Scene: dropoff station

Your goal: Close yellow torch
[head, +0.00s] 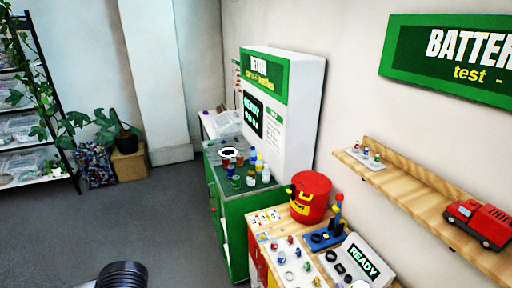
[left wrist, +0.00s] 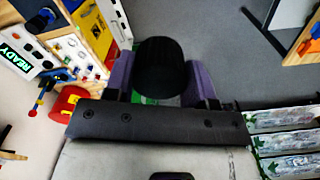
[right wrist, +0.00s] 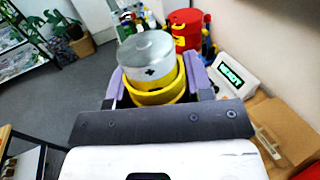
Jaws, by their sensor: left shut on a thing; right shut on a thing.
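In the right wrist view, my right gripper (right wrist: 157,88) is shut on the yellow torch (right wrist: 160,94), a round yellow body between its purple fingers. A wide silver cylinder (right wrist: 147,58) with a black plus mark sits in the yellow body and stands out past its rim. In the left wrist view, my left gripper (left wrist: 164,82) is shut on a black round part (left wrist: 160,62), which looks like the torch's cap. A ribbed black cylinder at the bottom edge of the head view (head: 122,274) looks like the same part. The cap and the yellow body are apart.
A wooden bench (head: 262,236) holds a red canister (head: 310,197), a blue stand (head: 326,238), a READY display (head: 362,260) and several small batteries. A green cabinet (head: 236,212) with bottles stands behind. A wall shelf (head: 415,205) juts out at right.

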